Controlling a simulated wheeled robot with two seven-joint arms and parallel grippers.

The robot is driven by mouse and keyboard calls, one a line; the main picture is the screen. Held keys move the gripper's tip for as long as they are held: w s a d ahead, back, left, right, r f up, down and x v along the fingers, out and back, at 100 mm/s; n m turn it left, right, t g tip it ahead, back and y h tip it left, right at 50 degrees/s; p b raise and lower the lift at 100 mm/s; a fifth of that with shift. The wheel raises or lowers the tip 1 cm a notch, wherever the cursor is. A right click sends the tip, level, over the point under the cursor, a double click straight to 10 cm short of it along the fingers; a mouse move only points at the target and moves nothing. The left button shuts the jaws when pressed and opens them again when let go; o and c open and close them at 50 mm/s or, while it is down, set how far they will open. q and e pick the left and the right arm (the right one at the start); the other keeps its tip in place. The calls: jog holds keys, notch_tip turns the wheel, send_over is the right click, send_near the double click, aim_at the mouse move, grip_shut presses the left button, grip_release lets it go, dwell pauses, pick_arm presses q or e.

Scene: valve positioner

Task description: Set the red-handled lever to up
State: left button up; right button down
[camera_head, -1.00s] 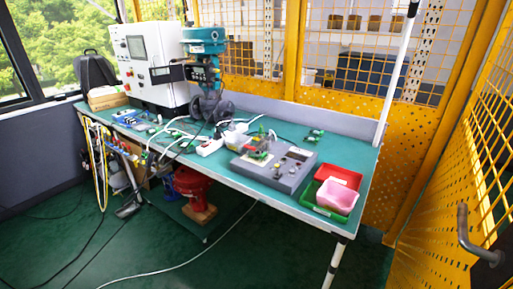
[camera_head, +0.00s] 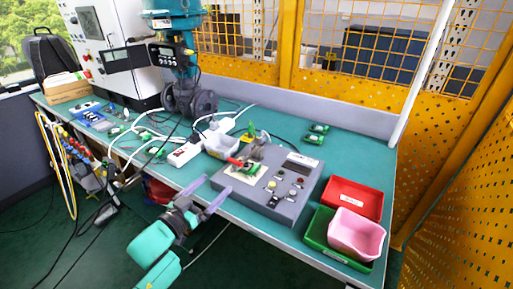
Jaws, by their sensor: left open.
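The red-handled lever (camera_head: 235,161) sits on the left part of the grey control box (camera_head: 272,215), beside a small green part. Its red handle points toward the left in the picture; its exact setting is too small to tell. My left gripper (camera_head: 217,184) comes in from below, in front of the bench's front edge. Its two purple-grey fingers are spread with nothing between them. They point toward the box and show just short of the lever, apart from it. My right gripper is not in view.
Buttons and a small display fill the right of the box. Red (camera_head: 353,198), green (camera_head: 318,238) and pink (camera_head: 356,234) trays stand to its right. A white power strip (camera_head: 184,154) and cables lie left. A teal valve machine (camera_head: 176,62) stands behind.

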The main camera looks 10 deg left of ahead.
aim_at(234, 165)
pick_arm(q)
jog(key=w+d+r, duration=0.2)
jog(key=w, duration=0.1)
jog(key=shift+w+d+r+p, duration=0.1)
jog(key=shift+w+d+p, duration=0.1)
jog(key=shift+d+p, duration=0.1)
jog(key=x, duration=0.8)
jog(key=shift+w+f, duration=0.25)
jog(key=shift+f, duration=0.1)
jog(key=shift+w+d, duration=0.15)
jog(key=shift+w, duration=0.35)
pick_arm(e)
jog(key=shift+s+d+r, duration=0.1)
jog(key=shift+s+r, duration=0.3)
